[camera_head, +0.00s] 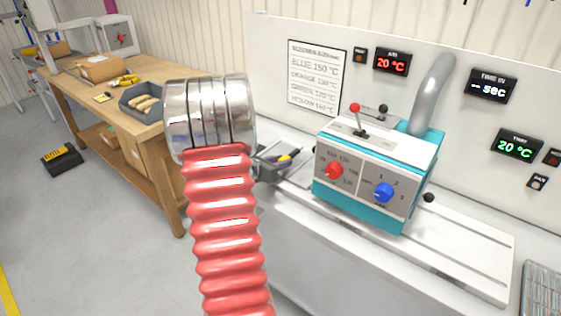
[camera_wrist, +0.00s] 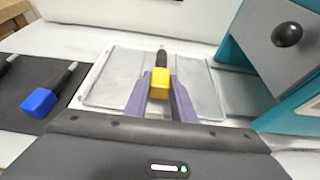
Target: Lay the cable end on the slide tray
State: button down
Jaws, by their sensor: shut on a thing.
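My gripper (camera_wrist: 160,80) is shut on a yellow cable end (camera_wrist: 160,87), its purple fingers on either side of the yellow block. The cable end's dark and grey tip points away from me. In the wrist view the pale grey slide tray (camera_wrist: 106,82) lies below and around the fingers. I cannot tell whether the cable end touches it. In the head view my gripper (camera_head: 267,166) is small, partly behind my red and metal arm, left of the teal machine. The yellow cable end (camera_head: 284,158) shows there too.
The teal machine (camera_head: 375,172) stands close on the right, with a black knob (camera_wrist: 287,34) in the wrist view. A blue cable end (camera_wrist: 39,101) lies on a dark mat (camera_wrist: 62,72) at left. A wooden workbench (camera_head: 120,95) stands at the far left.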

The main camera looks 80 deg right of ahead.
jog(key=shift+f, duration=0.1)
jog(key=c, duration=1.4)
grip_release()
jog(key=shift+a, duration=0.1)
jog(key=v, duration=1.3)
jog(key=shift+w+a, duration=0.15)
jog(key=shift+a, duration=0.05)
jog(key=shift+r, duration=0.25)
notch_tip(320, 180, up, 11)
jog(key=shift+f+m, duration=0.1)
jog(key=shift+m, duration=0.2)
